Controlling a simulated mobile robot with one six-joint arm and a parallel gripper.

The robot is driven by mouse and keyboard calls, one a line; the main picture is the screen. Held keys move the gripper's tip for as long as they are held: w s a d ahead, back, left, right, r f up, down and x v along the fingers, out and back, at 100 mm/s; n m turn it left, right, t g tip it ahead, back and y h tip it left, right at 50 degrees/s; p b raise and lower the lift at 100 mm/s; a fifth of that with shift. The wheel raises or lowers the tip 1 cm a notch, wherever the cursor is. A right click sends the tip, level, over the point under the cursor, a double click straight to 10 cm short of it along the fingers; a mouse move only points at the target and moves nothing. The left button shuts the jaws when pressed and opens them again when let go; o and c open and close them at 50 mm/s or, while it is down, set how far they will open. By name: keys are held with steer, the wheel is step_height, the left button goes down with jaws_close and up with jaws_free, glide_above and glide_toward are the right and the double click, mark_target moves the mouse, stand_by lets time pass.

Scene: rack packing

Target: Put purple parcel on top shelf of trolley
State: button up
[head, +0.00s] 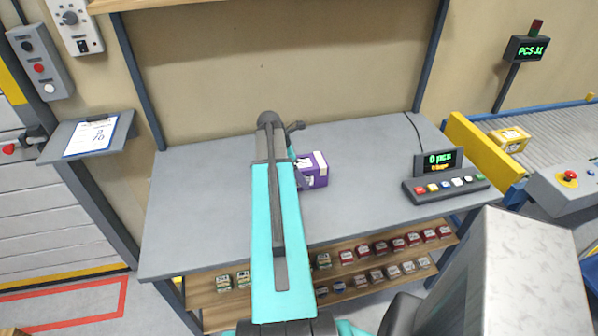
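The purple parcel (320,179), with a white label and white top patches, sits on the grey table top (200,215) near the middle. My turquoise arm reaches over the table from the front, just left of the parcel, and covers the parcel's left side. My gripper (299,171) is mostly hidden behind the arm. A dark part of it shows close to the parcel's left side; I cannot tell whether it touches or whether the fingers are open or shut. No trolley can be made out in this view.
A button console (445,189) with a small display stands on the table's right. A lower wooden shelf (225,314) holds several small boxes. A conveyor (555,128) at the right carries a yellow parcel (511,139). A clipboard (92,136) lies at the left. The table's left part is clear.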

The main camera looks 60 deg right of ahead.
steer(key=shift+w+r, duration=0.1)
steer(key=shift+r, duration=0.15)
steer(key=b+v, duration=0.2)
steer(key=v, duration=0.8)
steer(key=shift+r+b, duration=0.1)
steer(key=shift+b, duration=0.3)
steer(key=shift+v, duration=0.8)
steer(key=shift+r, duration=0.15)
